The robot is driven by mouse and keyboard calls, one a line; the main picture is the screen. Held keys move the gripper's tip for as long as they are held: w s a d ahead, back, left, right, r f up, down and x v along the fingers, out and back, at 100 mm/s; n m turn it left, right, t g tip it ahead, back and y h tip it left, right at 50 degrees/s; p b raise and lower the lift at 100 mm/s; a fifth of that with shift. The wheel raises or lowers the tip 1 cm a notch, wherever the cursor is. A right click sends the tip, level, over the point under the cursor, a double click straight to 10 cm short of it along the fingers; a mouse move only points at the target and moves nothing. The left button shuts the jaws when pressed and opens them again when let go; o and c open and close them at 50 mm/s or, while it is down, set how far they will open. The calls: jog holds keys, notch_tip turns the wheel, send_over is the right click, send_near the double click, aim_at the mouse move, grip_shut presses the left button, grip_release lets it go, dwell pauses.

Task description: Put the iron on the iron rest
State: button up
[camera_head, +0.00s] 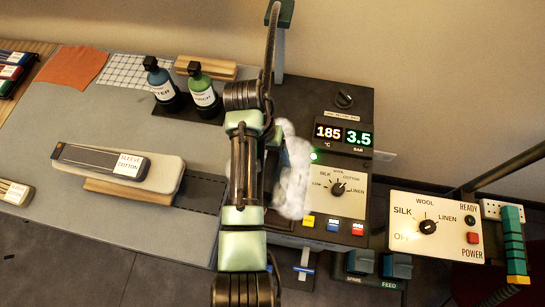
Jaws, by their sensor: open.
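My arm (244,180) stands upright in the middle of the view and covers what lies behind it. My gripper is hidden behind the arm, so I cannot see its fingers or what is near them. I cannot make out the iron or the iron rest clearly. A dark shape with a bit of green shows at the arm's right edge, partly covered; I cannot tell what it is. A white steam-like cloud (293,172) hangs just right of it, in front of the dark control station.
The control station (340,200) has displays reading 185 and 3.5. A sleeve board (155,172) lies on the grey table (60,190) at left. Two bottles, blue (160,85) and green (203,92), stand behind. A second control panel (437,227) is at right, above pedals.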

notch_tip(320, 180, up, 11)
jog(key=a+p, duration=0.2)
jog(key=p, duration=0.1)
jog(key=shift+w, duration=0.2)
jog(key=shift+a, duration=0.1)
jog(key=w+d+r+t, duration=0.1)
jog(key=w+r+t, duration=0.35)
jog(key=r, duration=0.55)
jog(key=w+d+r+t, duration=0.1)
jog(key=w+r+t, duration=0.35)
jog(key=r, duration=0.55)
jog(key=w+d+r+t, duration=0.1)
jog(key=w+r+t, duration=0.4)
jog(key=r, duration=0.5)
jog(key=s+r+n+t+y, duration=0.1)
jog(key=s+r+t, duration=0.6)
jog(key=r, duration=0.7)
jog(key=s+r+n+t+y, duration=0.1)
jog(key=s+r+t, duration=0.5)
jog(key=s+r, duration=0.6)
notch_tip(320, 180, up, 3)
jog(key=shift+s+a+r+t, duration=0.1)
jog(key=shift+s+a+t, duration=0.1)
jog(key=shift+a+t, duration=0.2)
